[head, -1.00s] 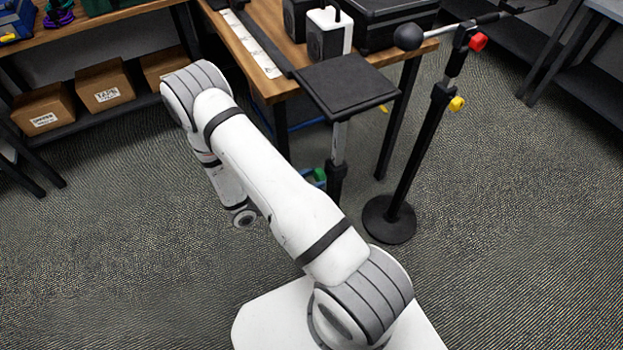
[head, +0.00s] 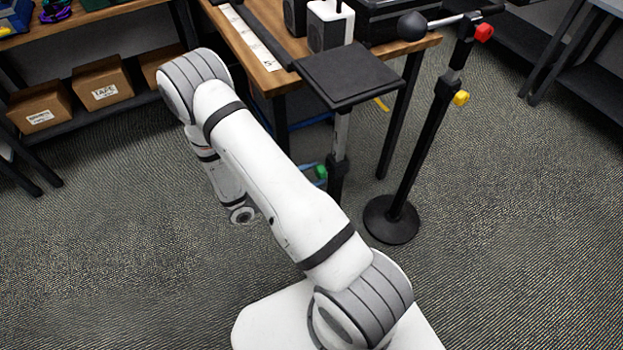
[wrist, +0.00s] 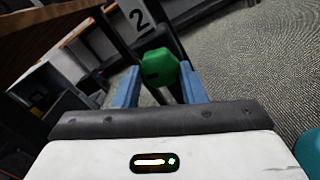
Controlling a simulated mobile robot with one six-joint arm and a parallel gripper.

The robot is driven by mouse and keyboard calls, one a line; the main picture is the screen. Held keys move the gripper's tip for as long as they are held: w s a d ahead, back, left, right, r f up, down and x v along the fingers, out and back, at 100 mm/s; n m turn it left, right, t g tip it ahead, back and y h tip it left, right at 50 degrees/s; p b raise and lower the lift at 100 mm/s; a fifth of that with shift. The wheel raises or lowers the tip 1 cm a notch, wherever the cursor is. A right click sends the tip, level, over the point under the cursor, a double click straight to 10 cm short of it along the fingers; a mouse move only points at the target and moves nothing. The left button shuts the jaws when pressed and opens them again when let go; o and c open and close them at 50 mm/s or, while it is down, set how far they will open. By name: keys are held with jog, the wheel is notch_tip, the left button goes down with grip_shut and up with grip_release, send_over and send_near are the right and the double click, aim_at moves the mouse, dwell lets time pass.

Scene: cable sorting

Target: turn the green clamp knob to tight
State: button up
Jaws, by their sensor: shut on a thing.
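The green clamp knob (wrist: 160,67) sits between the blue fingers of my gripper (wrist: 158,78) in the wrist view. The fingers are shut on it from both sides. A dark post of the stand shows behind it. In the head view the knob (head: 321,171) is a small green spot beside the pole of the stand with the square black top plate (head: 350,75). My own arm hides most of the gripper there. I cannot read any tight or loose marking on the knob.
A wooden table (head: 268,80) carries black boxes behind the stand. A second stand with a round base (head: 391,219), a red knob (head: 484,32) and a yellow knob (head: 461,98) is to the right. Cardboard boxes (head: 104,83) lie on a shelf at left. Open carpet lies between.

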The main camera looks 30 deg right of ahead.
jog(key=shift+m+b, duration=7.5)
jog(key=shift+b, duration=0.05)
jog(key=o, duration=1)
jog(key=shift+r, duration=0.1)
